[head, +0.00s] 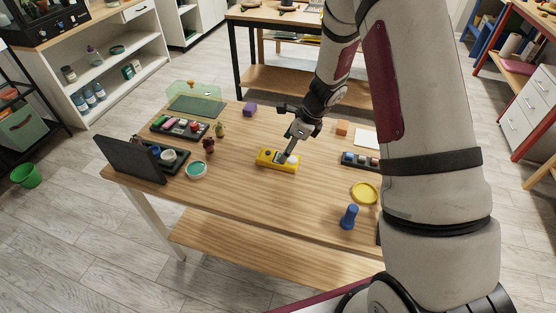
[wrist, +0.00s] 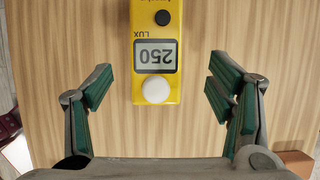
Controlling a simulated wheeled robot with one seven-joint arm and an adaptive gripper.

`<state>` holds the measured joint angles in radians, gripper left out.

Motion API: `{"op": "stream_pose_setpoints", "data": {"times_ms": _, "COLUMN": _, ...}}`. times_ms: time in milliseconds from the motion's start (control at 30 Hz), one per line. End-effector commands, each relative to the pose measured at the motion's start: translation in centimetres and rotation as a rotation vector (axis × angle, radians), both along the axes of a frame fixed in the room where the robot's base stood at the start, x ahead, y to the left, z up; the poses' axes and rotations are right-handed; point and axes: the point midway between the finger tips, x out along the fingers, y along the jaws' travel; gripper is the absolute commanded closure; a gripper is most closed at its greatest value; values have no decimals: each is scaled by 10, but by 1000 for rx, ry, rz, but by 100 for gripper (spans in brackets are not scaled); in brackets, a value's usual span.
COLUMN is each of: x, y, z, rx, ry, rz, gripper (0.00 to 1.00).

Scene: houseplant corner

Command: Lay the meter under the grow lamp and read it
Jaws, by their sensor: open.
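The yellow meter (head: 268,162) lies on the wooden table, near its middle. In the wrist view the meter (wrist: 145,92) has a round white sensor dome, a dark button and a display that reads 250, upside down, beside the word LUX. My gripper (head: 289,151) is over the meter's right end. In the wrist view my gripper (wrist: 159,85) is open, with one finger on each side of the dome end and clear gaps to both. I cannot identify a grow lamp for certain; a dark slanted panel (head: 127,157) stands at the table's left edge.
A dark tray of small items (head: 180,128) and a clear green-based box (head: 195,104) are at the back left. A teal-topped pot (head: 196,169) is left of the meter. A yellow dish (head: 364,193) and a blue peg-like object (head: 349,217) are at right. The front middle is clear.

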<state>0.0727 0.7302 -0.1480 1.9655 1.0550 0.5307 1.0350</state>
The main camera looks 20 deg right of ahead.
Motion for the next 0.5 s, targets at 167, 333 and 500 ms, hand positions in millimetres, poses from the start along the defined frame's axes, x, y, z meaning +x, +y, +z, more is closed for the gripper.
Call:
{"op": "stream_pose_setpoints", "data": {"times_ms": 167, "x": 3, "y": 13, "z": -19, "rx": 2, "ry": 3, "rz": 2, "gripper": 25}}
{"op": "stream_pose_setpoints", "data": {"times_ms": 333, "x": 8, "y": 21, "z": -38, "rx": 1, "ry": 1, "rz": 2, "gripper": 25}}
{"op": "stream_pose_setpoints", "data": {"times_ms": 500, "x": 10, "y": 23, "z": -45, "rx": 0, "ry": 0, "rz": 2, "gripper": 25}}
